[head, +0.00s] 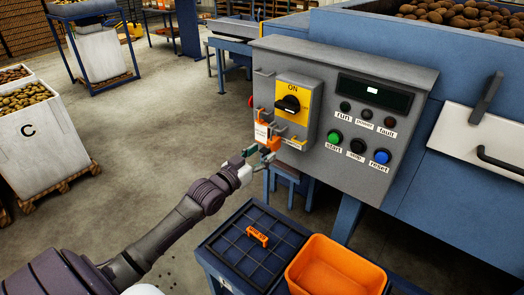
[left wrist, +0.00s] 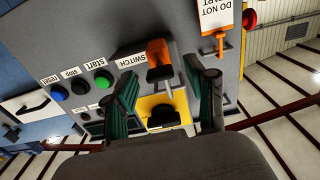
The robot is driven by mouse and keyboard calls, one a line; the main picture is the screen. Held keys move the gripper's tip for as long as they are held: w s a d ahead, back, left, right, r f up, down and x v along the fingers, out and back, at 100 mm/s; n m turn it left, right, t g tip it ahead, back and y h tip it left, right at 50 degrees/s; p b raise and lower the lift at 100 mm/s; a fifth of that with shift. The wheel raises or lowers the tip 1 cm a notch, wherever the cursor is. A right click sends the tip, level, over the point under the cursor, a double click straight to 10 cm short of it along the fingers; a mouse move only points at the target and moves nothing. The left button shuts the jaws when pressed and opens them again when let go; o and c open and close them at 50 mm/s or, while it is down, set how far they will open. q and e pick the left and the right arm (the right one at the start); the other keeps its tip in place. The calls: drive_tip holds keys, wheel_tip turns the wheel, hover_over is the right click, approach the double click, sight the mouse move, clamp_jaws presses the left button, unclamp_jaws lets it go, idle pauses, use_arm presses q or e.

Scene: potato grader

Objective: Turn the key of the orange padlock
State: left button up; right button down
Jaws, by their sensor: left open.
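An orange padlock (head: 274,143) hangs low at the left of the grey control box. In the left wrist view, which is upside down, the orange padlock (left wrist: 157,50) has a dark part and a grey rod towards the yellow switch plate (left wrist: 160,108). I cannot make out the key clearly. My left gripper (head: 261,154) is open just below and in front of the padlock. In the left wrist view the green-padded fingers of my left gripper (left wrist: 168,78) stand on either side of it, with gaps visible. My right gripper is not in view.
A white tag (head: 262,131) with an orange top hangs left of the padlock. The black ON knob (head: 288,104) is above. Buttons sit to the right. Below is a blue stand with a dark grid (head: 225,250), an orange piece (head: 257,236) and an orange tray (head: 340,246).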

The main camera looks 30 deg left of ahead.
use_arm(q)
drive_tip(key=shift+w, duration=0.4)
clamp_jaws()
drive_tip(key=shift+m, duration=9)
